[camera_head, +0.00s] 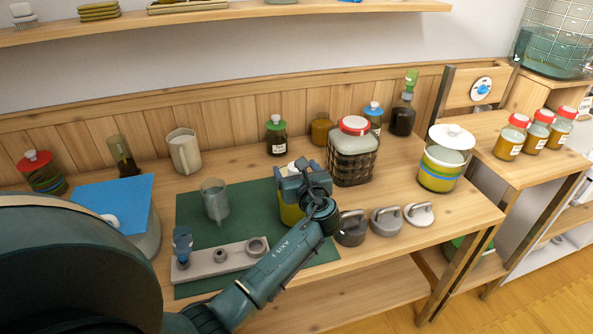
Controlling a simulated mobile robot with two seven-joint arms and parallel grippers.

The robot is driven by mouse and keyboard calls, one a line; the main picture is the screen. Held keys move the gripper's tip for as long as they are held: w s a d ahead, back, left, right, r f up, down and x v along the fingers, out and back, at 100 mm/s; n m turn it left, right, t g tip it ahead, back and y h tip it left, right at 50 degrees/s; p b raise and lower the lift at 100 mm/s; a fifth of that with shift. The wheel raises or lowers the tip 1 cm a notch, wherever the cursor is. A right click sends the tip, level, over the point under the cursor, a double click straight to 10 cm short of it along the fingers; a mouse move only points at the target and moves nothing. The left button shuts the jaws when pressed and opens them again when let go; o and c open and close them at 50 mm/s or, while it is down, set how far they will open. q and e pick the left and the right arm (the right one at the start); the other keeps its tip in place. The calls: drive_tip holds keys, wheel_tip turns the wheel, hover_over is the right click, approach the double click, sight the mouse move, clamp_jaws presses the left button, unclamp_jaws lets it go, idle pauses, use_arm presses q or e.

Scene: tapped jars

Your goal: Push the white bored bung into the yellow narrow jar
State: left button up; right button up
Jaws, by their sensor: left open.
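A yellow jar (287,214) stands on the green mat (257,205), partly hidden behind my left gripper (288,183) and arm. A small white piece (293,168) shows just above and behind the gripper, at the jar's top. It may be the white bung, but its bore and how it sits in the mouth are hidden. My left gripper is open at the jar's top; whether it touches the white piece cannot be told. My right gripper is not in view.
A pale rack (234,260) with a blue-topped piece and grey rings lies front left on the mat. A clear jug (215,199) stands behind it. Three handled lids (386,221) and a wicker-wrapped jar (352,155) stand to the right. A blue-topped container (118,200) is at left.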

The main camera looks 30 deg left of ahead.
use_arm(q)
drive_tip(key=shift+s+d+r, duration=0.1)
drive_tip(key=shift+s+d+p, duration=0.15)
drive_tip(key=shift+d+p, duration=0.05)
drive_tip(key=shift+p, duration=0.2)
drive_tip(key=shift+p+v, duration=0.5)
drive_tip(key=shift+v, duration=0.3)
drive_tip(key=shift+s+d+r+p, duration=0.1)
drive_tip(key=shift+s+d+p, duration=0.35)
drive_tip(key=shift+s+d, duration=0.2)
drive_tip(key=shift+d, duration=0.05)
